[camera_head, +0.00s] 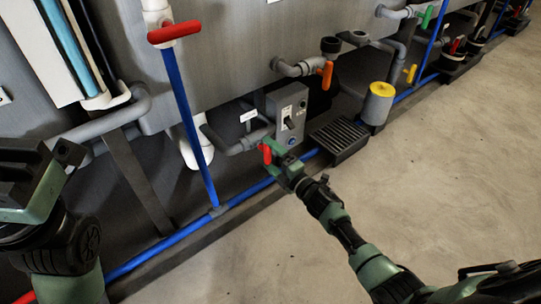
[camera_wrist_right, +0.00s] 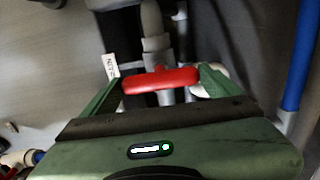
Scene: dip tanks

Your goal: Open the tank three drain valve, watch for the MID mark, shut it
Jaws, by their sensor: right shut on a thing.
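A red valve handle (camera_head: 267,154) sits on a grey pipe low under the tank. My right gripper (camera_head: 272,152) is shut on it. In the right wrist view the red handle (camera_wrist_right: 160,80) lies crosswise between the two green fingertips (camera_wrist_right: 161,84), with a grey pipe behind it. A white tag (camera_wrist_right: 110,65) hangs beside the pipe; its writing is too small to read surely. At the upper left is a white-framed gauge (camera_head: 60,45) with a blue strip; no MID mark is legible. My left gripper (camera_head: 45,160) is at the left edge, apart from the valve.
A grey switch box (camera_head: 288,115) stands just right of the valve. A floor grate (camera_head: 340,137) and a yellow-topped cylinder (camera_head: 377,104) are further right. Another red handle (camera_head: 173,33) is higher up, and an orange handle (camera_head: 327,74) is to the right. Blue pipe (camera_head: 185,120) runs down. The concrete floor (camera_head: 450,170) is clear.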

